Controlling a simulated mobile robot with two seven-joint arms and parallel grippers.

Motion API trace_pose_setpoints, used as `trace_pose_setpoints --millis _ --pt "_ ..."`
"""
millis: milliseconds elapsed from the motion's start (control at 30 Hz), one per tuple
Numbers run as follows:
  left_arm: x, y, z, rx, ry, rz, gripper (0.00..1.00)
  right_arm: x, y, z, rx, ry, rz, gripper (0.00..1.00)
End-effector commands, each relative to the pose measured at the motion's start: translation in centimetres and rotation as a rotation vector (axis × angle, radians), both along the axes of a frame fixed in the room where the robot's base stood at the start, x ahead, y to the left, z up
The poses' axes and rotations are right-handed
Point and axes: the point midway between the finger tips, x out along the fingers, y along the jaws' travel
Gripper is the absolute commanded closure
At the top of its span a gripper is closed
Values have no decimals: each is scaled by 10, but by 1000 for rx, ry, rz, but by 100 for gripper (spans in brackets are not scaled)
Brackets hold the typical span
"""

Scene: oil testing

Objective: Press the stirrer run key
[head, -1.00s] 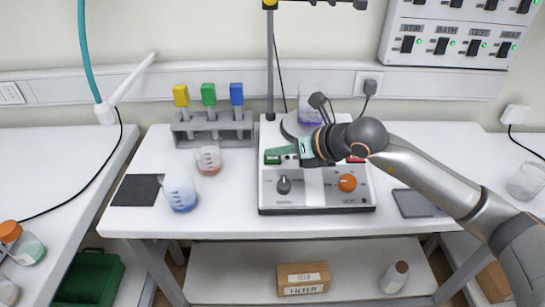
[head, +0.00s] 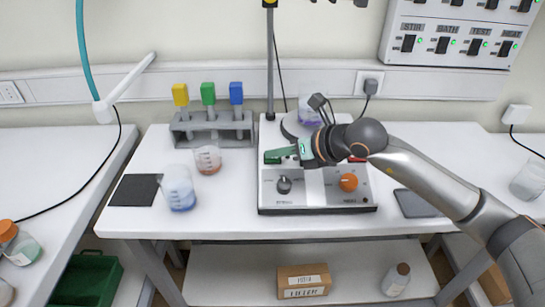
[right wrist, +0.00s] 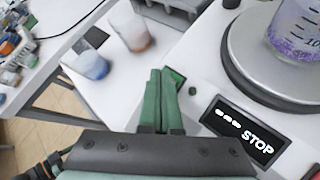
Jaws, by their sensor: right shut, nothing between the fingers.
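The stirrer (head: 318,203) stands at the middle of the bench. Its green run key (right wrist: 177,77) shows in the right wrist view, beside and partly behind my right fingertips. My right gripper (head: 274,157) reaches in from the right over the stirrer's front panel, its green fingers shut and empty. In the right wrist view the closed fingers (right wrist: 160,72) lie at the key; I cannot tell whether they touch it. The stirrer's display (right wrist: 240,131) reads STOP. A beaker with purple contents (right wrist: 296,32) stands on the round plate (right wrist: 262,62). My left gripper is not in view.
A grey knob (head: 284,184) and an orange knob (head: 348,182) sit on the panel. A rack (head: 212,127) with colour-topped pieces and two beakers (head: 180,188) (head: 208,160) stand to the left. A metal stand (head: 270,70) rises behind.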

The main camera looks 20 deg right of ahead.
Motion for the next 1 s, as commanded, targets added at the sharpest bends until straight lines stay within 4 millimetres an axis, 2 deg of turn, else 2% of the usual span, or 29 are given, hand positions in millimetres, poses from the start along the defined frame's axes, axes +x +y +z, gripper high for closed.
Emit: trace_pose_setpoints --millis 633,1000 --pt "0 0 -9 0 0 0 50 3 -1 -8 0 0 0 100" --pt "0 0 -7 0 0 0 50 2 -1 -5 0 1 0 100"
